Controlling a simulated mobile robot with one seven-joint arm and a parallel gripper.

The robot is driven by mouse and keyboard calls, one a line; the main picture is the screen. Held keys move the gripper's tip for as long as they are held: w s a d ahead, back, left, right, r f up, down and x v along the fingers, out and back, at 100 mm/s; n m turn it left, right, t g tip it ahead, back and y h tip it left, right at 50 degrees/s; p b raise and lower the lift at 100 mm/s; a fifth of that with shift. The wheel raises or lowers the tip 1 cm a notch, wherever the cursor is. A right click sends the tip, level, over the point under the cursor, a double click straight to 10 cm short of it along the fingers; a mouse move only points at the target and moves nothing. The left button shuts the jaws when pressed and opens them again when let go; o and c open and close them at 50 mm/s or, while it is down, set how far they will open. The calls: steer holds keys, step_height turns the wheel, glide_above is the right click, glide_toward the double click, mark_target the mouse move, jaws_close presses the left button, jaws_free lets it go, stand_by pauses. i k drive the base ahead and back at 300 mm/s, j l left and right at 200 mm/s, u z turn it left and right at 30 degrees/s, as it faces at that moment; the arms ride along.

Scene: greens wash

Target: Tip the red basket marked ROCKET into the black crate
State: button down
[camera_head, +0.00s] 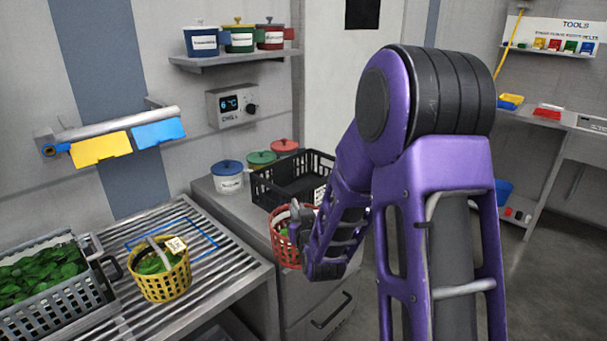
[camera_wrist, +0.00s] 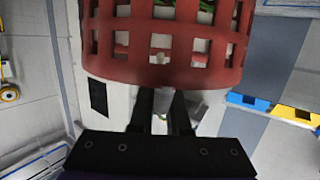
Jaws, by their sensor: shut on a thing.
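The red basket (camera_head: 278,244) holds some greens and hangs at the front of the black crate, partly hidden behind my arm. It looks roughly upright. Its red lattice wall (camera_wrist: 165,70) fills the top of the wrist view, with a bit of green behind it. No ROCKET marking is readable on it. My gripper (camera_head: 303,215) is shut on the basket at its near side; its dark fingers (camera_wrist: 162,105) reach to the basket in the wrist view. The black crate (camera_head: 268,192) stands on the grey counter behind the basket and looks empty where I see inside.
A yellow basket (camera_head: 162,284) with greens and a tag stands on the ribbed drainboard (camera_head: 215,270). A grey crate of greens (camera_head: 62,312) is at the far left. Lidded blue (camera_head: 228,183), green and red pots stand close behind and left of the black crate.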

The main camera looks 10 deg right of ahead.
mark_target(302, 184)
steer(key=i+l+u, duration=0.15)
steer(key=l+u, duration=0.15)
steer(key=l, duration=1.15)
steer(key=l+u, duration=0.3)
steer(key=l, duration=1.1)
steer(key=i, duration=0.3)
